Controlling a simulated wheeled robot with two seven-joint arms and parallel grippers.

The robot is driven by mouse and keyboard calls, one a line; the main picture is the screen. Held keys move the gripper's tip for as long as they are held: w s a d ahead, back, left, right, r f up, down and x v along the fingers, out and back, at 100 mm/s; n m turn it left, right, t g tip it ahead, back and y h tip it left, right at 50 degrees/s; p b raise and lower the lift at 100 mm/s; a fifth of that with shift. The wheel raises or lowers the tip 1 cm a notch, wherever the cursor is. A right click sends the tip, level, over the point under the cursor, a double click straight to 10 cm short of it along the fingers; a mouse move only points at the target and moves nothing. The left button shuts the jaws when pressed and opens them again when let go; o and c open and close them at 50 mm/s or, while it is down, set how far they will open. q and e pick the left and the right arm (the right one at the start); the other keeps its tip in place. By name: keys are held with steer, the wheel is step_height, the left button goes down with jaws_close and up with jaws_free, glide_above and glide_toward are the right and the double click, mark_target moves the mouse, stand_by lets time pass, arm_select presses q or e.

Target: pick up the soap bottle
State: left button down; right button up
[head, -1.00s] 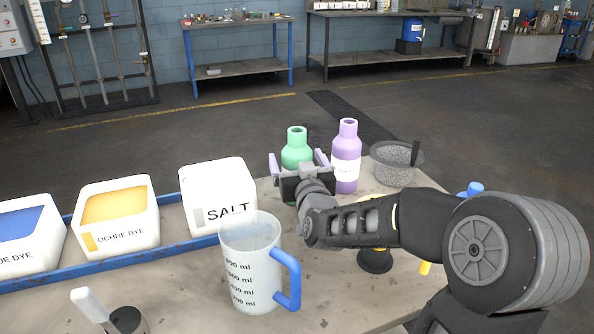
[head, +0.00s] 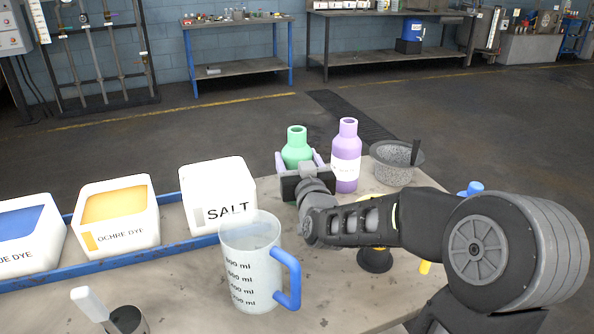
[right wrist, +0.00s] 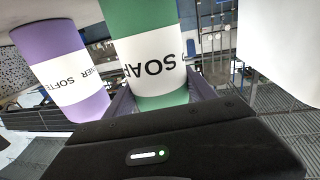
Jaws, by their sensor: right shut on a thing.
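The soap bottle (head: 297,148) is green with a white label and stands upright on the table, left of a purple bottle. In the right wrist view the soap bottle (right wrist: 146,60) appears upside down with "SOAP" on its label, between the fingers. My right gripper (head: 298,165) is shut on the soap bottle, with a finger on each side of it; its palm hides the lower part of the bottle in the head view. My left gripper is not in view.
The purple softener bottle (head: 346,158) stands close on the right. A grey speckled mortar (head: 394,170) is further right. The salt box (head: 216,192) and measuring jug (head: 250,262) stand left and in front. An ochre dye box (head: 117,217) sits in the blue-edged tray.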

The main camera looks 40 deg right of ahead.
mark_target(297, 129)
steer(key=c, duration=1.1)
steer(key=shift+r, duration=0.15)
step_height(297, 129, up, 10)
steer(key=shift+f+p, duration=0.1)
steer(key=shift+p, duration=0.8)
